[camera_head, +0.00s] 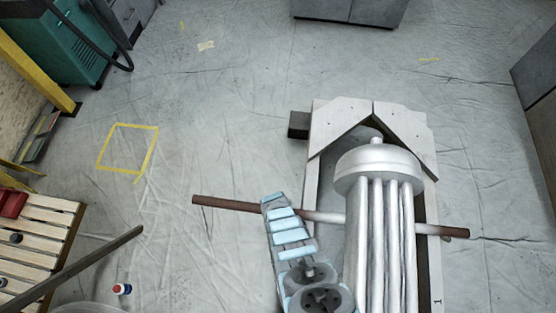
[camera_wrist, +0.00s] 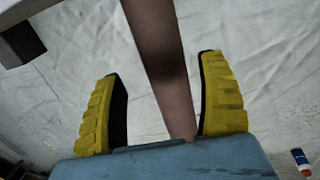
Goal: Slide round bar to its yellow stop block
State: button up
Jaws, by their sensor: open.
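The round bar (camera_head: 228,204) lies across a pale frame (camera_head: 432,160). It has brown ends and a whitish middle, and part of it is hidden behind my gripper and a ribbed grey cylinder. Its brown length also shows in the wrist view (camera_wrist: 157,50). My gripper (camera_head: 268,199) is over the bar's left part. In the wrist view my gripper (camera_wrist: 162,98) is open, with yellow-padded fingers apart on either side of the bar. The bar runs between them, closer to the right finger at the bottom. I make out no yellow stop block.
The ribbed grey cylinder (camera_head: 375,165) stands over the frame. A dark block (camera_head: 298,125) sits at the frame's left side. A wooden pallet (camera_head: 55,225), a long dark bar (camera_head: 85,265) and a small bottle (camera_head: 122,289) are at left. Floor left of the frame is mostly clear.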

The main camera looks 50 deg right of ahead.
notch_tip(320, 180, up, 3)
jog(key=p, duration=0.2)
jog(key=shift+s+a+r+p, duration=0.15)
jog(key=shift+r+p, duration=0.05)
jog(key=shift+p, duration=0.1)
jog(key=r+p, duration=0.3)
jog(key=shift+s+a+r, duration=0.3)
jog(key=shift+a+r, duration=0.1)
jog(key=w+a+r+t+h+p, duration=0.1)
jog(key=w+r+t+p, duration=0.3)
jog(key=r, duration=1)
jog(key=w+p, duration=0.2)
jog(key=w, duration=0.1)
jog(key=shift+w+m+h, duration=0.25)
jog(key=shift+m+h, duration=0.05)
jog(key=shift+m, duration=0.1)
jog(key=shift+a, duration=0.1)
